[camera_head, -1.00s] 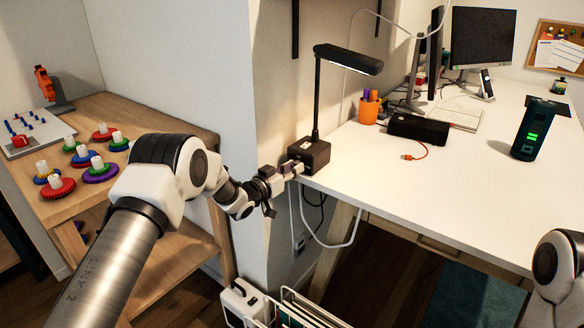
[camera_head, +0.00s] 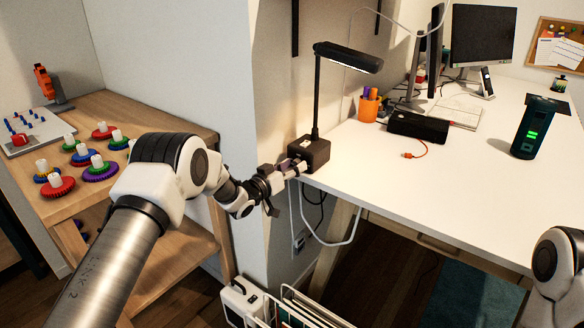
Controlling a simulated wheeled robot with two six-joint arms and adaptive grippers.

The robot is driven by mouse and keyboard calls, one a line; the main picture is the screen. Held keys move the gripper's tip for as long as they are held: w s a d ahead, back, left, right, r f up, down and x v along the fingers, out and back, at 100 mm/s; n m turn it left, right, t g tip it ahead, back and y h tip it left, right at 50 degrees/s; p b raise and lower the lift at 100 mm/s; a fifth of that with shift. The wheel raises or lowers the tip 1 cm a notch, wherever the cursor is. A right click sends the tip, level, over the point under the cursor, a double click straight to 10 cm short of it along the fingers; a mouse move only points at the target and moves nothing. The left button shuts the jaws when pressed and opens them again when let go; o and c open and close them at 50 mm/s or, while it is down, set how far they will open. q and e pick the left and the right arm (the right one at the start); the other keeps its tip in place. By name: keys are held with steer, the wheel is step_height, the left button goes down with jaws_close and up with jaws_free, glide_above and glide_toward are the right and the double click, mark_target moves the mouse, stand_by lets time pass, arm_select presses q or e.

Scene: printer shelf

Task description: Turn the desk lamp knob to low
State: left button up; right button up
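The black desk lamp (camera_head: 316,95) stands upright at the near left corner of the white desk, with its light strip lit. Its box-shaped base (camera_head: 316,153) sits on the desk. My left gripper (camera_head: 297,166) reaches in from the left, and its fingertips are at the front left face of the base. The knob is hidden by or too small to tell from the fingertips. I cannot tell whether the fingers are closed on it. My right gripper is out of view; only part of my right arm shows at the right edge.
The white desk (camera_head: 440,190) holds an orange pen cup (camera_head: 369,108), a black box (camera_head: 417,126) with an orange cable and a dark cylinder (camera_head: 535,128) with green lights. A wooden shelf (camera_head: 120,110) with coloured gears stands left. Cables hang below the desk corner. A wire rack (camera_head: 300,308) stands below.

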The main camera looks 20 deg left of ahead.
arm_select(q)
steer(key=v, duration=1.2)
